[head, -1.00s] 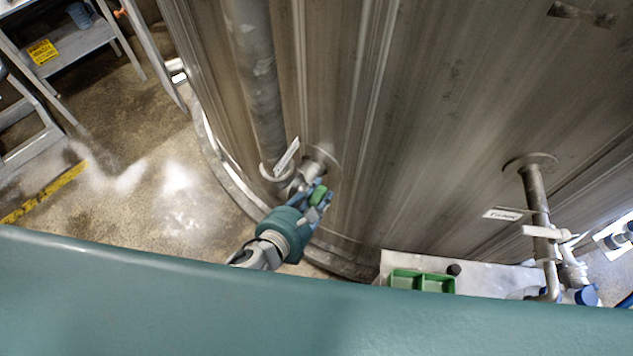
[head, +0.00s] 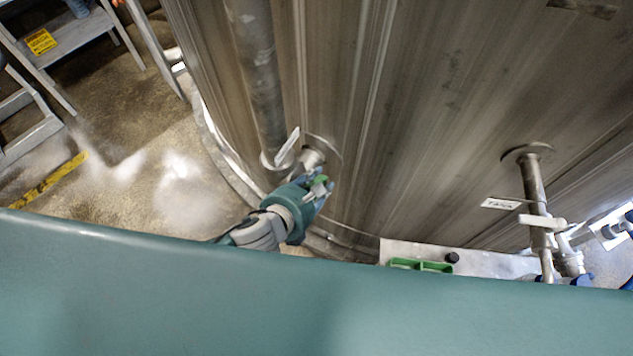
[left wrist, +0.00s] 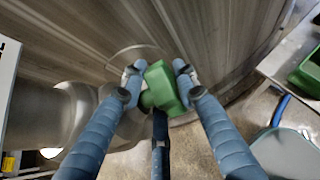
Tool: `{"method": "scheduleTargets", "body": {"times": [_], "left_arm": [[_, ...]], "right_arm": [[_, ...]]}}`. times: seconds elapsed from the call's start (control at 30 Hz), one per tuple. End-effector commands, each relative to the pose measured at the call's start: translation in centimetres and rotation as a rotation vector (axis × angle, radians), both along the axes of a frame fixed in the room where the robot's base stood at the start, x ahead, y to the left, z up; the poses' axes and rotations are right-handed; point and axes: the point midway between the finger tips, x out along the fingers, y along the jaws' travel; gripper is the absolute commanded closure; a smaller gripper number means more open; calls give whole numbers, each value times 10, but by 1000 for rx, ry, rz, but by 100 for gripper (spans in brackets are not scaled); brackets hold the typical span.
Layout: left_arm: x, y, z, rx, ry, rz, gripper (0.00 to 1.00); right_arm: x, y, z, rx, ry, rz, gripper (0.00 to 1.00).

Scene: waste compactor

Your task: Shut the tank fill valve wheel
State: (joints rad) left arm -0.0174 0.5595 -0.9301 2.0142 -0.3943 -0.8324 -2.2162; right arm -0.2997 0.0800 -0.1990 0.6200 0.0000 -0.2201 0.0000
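The valve wheel shows as a green, block-shaped handle (head: 317,181) on a short grey pipe stub low on the steel tank's side. My left gripper (head: 322,186), with blue fingers and a teal body, reaches it from below left. In the left wrist view the green handle (left wrist: 165,87) sits between the fingertips of my left gripper (left wrist: 158,78). One finger lies against each side and a third finger is below it. The fingers look closed on it, and they hide part of the handle and stem.
The large tank (head: 420,110) fills the middle and right. A vertical pipe (head: 258,80) and white tag (head: 287,146) stand close to the valve. Another pipe with a white-handled valve (head: 540,222) and a green tray (head: 420,265) are at right.

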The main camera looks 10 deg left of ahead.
Motion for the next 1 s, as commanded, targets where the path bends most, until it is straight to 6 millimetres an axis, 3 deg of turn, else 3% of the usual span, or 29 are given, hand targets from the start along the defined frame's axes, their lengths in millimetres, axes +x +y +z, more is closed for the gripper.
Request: {"method": "scheduleTargets", "body": {"times": [0.03,0.07,0.57,0.77,1.0], "left_arm": [[8,0,10,-4,-24,2,59],[8,0,10,-4,-23,2,54],[1,2,5,2,-9,1,54],[-21,10,21,2,-8,-1,54],[-61,26,51,1,-8,0,54]], "right_arm": [[0,1,1,1,0,0,60],[0,2,1,2,0,-1,60],[-1,-1,0,-1,1,3,60],[-1,0,0,0,1,2,60],[0,0,0,0,0,1,60]]}}
